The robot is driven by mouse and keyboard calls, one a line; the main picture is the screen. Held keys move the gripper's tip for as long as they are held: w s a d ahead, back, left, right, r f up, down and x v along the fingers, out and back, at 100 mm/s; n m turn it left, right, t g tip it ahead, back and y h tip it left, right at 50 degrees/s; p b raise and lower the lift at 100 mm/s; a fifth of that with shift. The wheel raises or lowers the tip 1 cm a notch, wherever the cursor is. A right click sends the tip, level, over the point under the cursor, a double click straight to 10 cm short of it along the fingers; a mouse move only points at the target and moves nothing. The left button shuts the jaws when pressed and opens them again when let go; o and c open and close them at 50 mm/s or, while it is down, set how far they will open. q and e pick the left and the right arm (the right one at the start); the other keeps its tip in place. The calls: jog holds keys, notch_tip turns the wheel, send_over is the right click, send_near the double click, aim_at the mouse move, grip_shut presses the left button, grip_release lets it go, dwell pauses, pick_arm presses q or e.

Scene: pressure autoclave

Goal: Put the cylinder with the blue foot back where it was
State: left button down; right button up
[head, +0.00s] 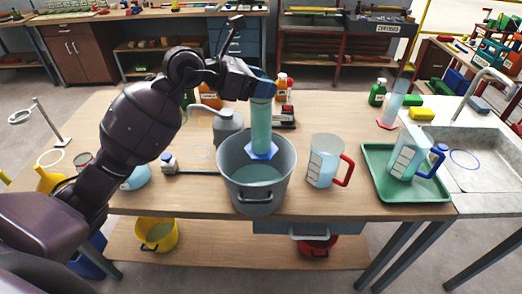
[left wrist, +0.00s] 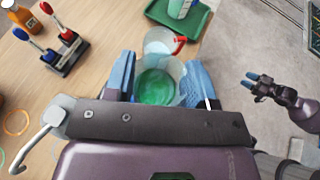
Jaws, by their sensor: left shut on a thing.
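The cylinder with the blue foot (head: 261,128) is upright, with blue-green liquid showing in it. My left gripper (head: 262,88) is shut on its upper part. Its blue foot is over or inside the mouth of the grey bucket (head: 240,190), which holds liquid; I cannot tell how deep the foot is. In the left wrist view the cylinder (left wrist: 157,85) is between the blue fingers, seen from above. A pale blue ring (head: 199,153) is marked on the table left of the bucket. My right gripper (left wrist: 262,82) shows only in the left wrist view, fingers apart and empty.
A jug with a red handle (head: 324,160) stands right of the bucket. A green tray (head: 435,191) holds a blue-handled jug (head: 408,153). A cylinder with a red foot (head: 393,104) stands behind it. Bottles stand behind the bucket. A sink (head: 486,170) is at the right.

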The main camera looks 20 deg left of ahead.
aim_at(252, 138)
pick_arm(q)
notch_tip(252, 138, down, 10)
jog(key=shift+s+f, duration=0.1)
jog(key=shift+f, duration=0.1)
notch_tip(252, 138, down, 5)
jog(key=shift+r, duration=0.1)
jog(key=shift+f, duration=0.3)
pick_arm(e)
jog(key=shift+s+r, duration=0.1)
jog(key=shift+r, duration=0.05)
pick_arm(q)
jog(key=shift+f, duration=0.1)
jog(key=shift+f, duration=0.1)
jog(key=shift+c, duration=2.3)
grip_release()
pick_arm(e)
jog(key=shift+s, duration=0.15)
pick_arm(q)
jog(key=shift+r, duration=0.2)
pick_arm(e)
jog(key=shift+s, duration=0.1)
